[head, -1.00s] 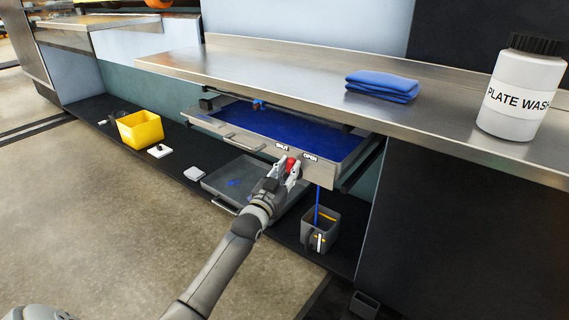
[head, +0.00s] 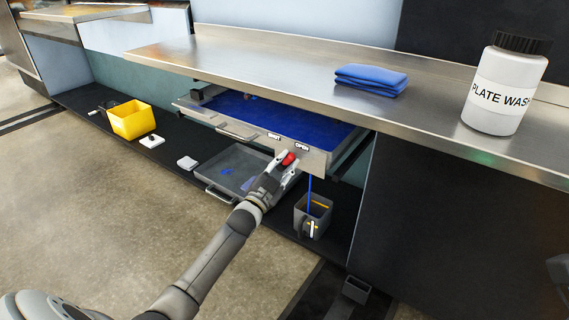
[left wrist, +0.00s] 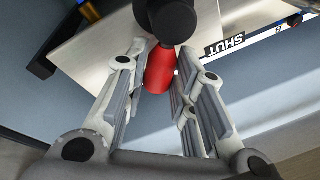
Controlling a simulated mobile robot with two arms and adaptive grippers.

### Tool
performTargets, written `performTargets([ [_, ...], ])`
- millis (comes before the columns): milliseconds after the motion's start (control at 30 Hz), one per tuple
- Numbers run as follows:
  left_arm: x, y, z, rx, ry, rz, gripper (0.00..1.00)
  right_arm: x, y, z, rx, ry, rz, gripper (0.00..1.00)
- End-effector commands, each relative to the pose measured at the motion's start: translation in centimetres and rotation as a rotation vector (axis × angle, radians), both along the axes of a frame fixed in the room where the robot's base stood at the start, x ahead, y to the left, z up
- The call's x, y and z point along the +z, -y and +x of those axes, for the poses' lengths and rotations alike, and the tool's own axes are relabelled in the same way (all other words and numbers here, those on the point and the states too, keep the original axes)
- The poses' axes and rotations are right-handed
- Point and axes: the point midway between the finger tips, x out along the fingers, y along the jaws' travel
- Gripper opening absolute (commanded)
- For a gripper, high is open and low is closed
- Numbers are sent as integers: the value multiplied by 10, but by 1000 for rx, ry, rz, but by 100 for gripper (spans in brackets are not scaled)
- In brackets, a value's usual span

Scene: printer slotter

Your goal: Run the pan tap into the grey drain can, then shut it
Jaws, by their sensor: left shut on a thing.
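The pan (head: 232,130) under the steel counter holds blue liquid (head: 290,117). Its front carries the labels SHUT (head: 274,136) and OPEN (head: 302,146). The red tap handle (head: 289,158) is below and between them; it also shows in the left wrist view (left wrist: 160,70). My left gripper (head: 284,164) is shut on the handle, with its fingers on both sides. A thin blue stream (head: 309,188) falls from the pan into the grey drain can (head: 304,222). The level inside the can is hard to tell; a yellow line shows inside.
A grey tray (head: 222,170) lies below the pan, left of the can. A yellow bin (head: 131,119) and small white items stand further left on the dark shelf. A folded blue cloth (head: 371,79) and a plate wash bottle (head: 503,88) are on the counter.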

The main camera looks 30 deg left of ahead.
Motion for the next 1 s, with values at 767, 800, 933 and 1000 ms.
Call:
performTargets([
  [767, -1, 0, -1, 0, -1, 2, 46, -1, 0, 3, -3, -8, 0, 40],
  [800, -1, 0, -2, 0, -1, 2, 46, -1, 0, 3, -2, -8, 0, 40],
  [933, -5, 1, -14, -1, -2, 1, 46, -1, 0, 2, -2, -8, 0, 40],
  [1000, -7, 1, -24, -1, -3, 1, 46, -1, 0, 2, -2, -8, 0, 40],
])
